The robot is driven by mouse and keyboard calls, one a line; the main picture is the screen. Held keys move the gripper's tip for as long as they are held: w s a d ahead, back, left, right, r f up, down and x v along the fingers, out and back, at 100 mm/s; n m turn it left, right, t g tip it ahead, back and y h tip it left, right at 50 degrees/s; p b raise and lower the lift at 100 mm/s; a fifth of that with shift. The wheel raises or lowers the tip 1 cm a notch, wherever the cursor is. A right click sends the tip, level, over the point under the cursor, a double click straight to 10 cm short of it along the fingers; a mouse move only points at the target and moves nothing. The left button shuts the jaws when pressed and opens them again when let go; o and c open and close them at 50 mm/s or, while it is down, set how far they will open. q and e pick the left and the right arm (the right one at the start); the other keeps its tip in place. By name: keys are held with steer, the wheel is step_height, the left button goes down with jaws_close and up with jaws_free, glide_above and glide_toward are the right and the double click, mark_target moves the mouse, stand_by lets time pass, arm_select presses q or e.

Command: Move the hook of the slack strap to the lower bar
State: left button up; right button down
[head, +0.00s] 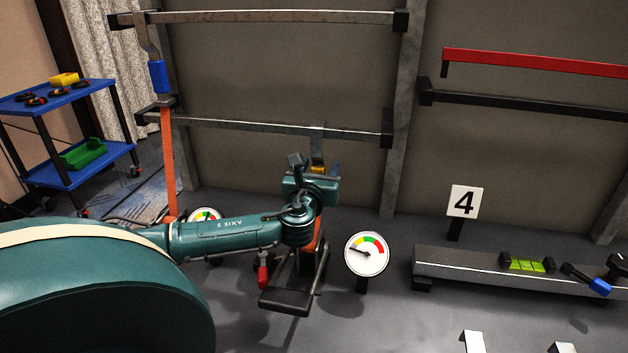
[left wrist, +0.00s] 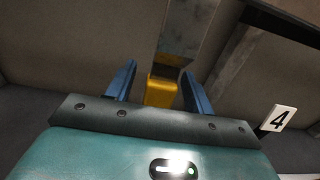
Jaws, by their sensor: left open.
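A flat grey hook (head: 317,142) with a yellow grip (head: 319,169) is at the lower bar (head: 260,125); whether it bears on the bar I cannot tell. Its orange strap (head: 319,240) is mostly hidden behind my arm. The dial (head: 367,253) beside its base has its needle at the left, off the coloured bands. My left gripper (head: 318,173) is open, its blue fingers either side of the yellow grip. In the left wrist view the yellow grip (left wrist: 161,90) is between the open fingers (left wrist: 160,76), with gaps visible at both sides. My right gripper is out of view.
The upper bar (head: 260,17) carries another hook with a blue grip (head: 157,76) and a straight orange strap (head: 168,150). A second dial (head: 205,216) is partly behind my arm. A blue cart (head: 70,95) stands left; a sign (head: 463,202) and grey beam (head: 470,268) are right.

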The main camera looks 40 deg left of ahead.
arm_select(q)
steer(key=v, duration=1.2)
steer(key=shift+s, duration=0.2)
steer(key=shift+d, duration=0.15)
